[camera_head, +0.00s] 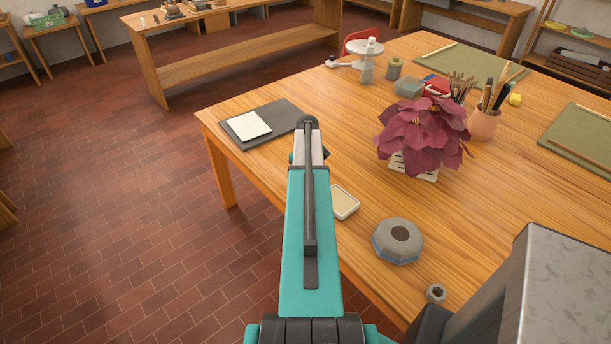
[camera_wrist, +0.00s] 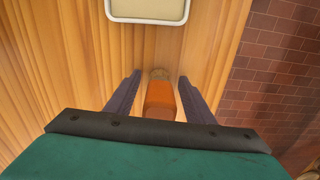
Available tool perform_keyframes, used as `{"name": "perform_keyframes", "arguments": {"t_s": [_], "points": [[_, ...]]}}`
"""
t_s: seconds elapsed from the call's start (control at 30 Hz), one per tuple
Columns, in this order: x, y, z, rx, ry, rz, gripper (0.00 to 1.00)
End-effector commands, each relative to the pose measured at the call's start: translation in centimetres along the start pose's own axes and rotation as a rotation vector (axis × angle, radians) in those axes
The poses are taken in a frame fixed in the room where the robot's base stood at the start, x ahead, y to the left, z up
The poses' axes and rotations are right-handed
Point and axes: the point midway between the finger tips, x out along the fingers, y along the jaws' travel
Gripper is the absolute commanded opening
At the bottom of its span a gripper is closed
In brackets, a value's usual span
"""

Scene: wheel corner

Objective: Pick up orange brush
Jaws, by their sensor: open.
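The orange brush (camera_wrist: 160,99) shows in the wrist view as an orange block with a tan end that looks like bristles. It lies on the wooden table (camera_wrist: 60,60) near the table's edge. My gripper (camera_wrist: 159,84) is open, with one dark finger on each side of the brush. I cannot tell whether either finger touches it. The near part of the brush is hidden behind my gripper's body. In the head view my arm hides the brush and the gripper's fingers.
A cream tray (camera_head: 344,202) lies just beyond the brush, and it also shows in the wrist view (camera_wrist: 147,8). A dark board (camera_head: 285,118) with white paper lies farther back.

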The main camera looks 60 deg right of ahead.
Motion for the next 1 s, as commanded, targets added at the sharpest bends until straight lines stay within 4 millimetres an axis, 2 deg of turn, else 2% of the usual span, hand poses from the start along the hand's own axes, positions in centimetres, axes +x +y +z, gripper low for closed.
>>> {"name": "perform_keyframes", "arguments": {"t_s": [0.47,0.57,0.73,1.0], "points": [[0.01,-0.01,-0.01,0.0,0.0,0.0,0.48],[0.0,-0.01,-0.01,0.0,0.0,0.0,0.35],[0.0,-0.02,-0.02,0.0,0.0,0.0,0.06],[-0.02,-0.03,-0.03,0.0,0.0,0.0,0.04]]}}
